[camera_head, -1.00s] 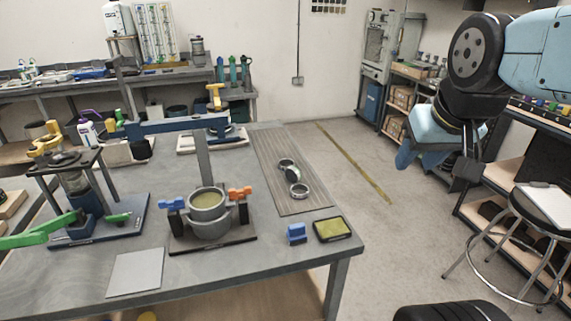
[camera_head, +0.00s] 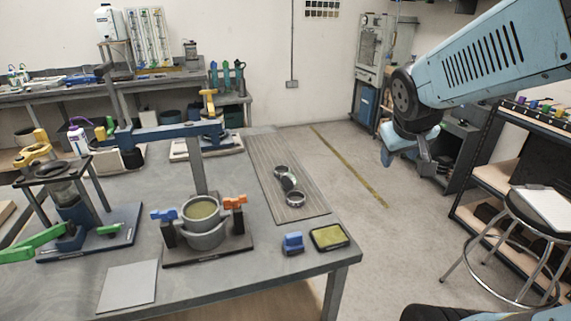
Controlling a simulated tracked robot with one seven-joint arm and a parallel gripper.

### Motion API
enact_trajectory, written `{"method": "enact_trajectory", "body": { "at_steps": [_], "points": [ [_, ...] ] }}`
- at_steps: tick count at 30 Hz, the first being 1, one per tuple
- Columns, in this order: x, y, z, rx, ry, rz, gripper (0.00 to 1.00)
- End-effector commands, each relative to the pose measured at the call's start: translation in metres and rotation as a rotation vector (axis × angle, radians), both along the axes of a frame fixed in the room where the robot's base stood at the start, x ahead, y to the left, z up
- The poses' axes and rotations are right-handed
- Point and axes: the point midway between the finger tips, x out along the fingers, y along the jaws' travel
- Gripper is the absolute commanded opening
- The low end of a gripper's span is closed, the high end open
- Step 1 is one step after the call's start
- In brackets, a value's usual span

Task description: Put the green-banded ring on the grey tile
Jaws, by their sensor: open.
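The grey tile (camera_head: 128,287) lies flat and bare at the front left of the table. Small metallic rings lie close together on a ribbed mat on the table's right side: a far ring (camera_head: 281,170), a near ring (camera_head: 295,199), and a darker ring-like piece (camera_head: 289,183) between them. At this size I cannot tell for sure which one carries the green band. My gripper (camera_head: 424,162) is open and empty, held in the air to the right of the table, well away from rings and tile.
A pot fixture (camera_head: 203,222) with blue and orange clamps stands between tile and mat (camera_head: 262,160). A blue block (camera_head: 292,243) and a yellow-green pad (camera_head: 329,237) lie at the front right. A blue-based press with a green lever (camera_head: 32,245) stands left. A stool (camera_head: 520,232) stands right.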

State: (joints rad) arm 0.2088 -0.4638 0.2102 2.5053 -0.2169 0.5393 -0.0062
Motion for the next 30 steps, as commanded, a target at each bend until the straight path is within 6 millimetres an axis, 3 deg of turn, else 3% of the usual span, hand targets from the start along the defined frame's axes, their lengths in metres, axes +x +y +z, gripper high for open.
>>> {"method": "enact_trajectory", "body": {
  "at_steps": [6,15,24,30],
  "points": [
    [0.056,0.000,-0.045,-0.075,-0.005,0.130,0.51],
    [0.113,0.020,-0.112,-0.044,-0.042,0.362,0.51],
    [0.142,0.061,-0.165,0.139,-0.140,0.590,0.51],
    [0.150,0.094,-0.176,0.319,-0.260,0.715,0.51]
  ]
}}
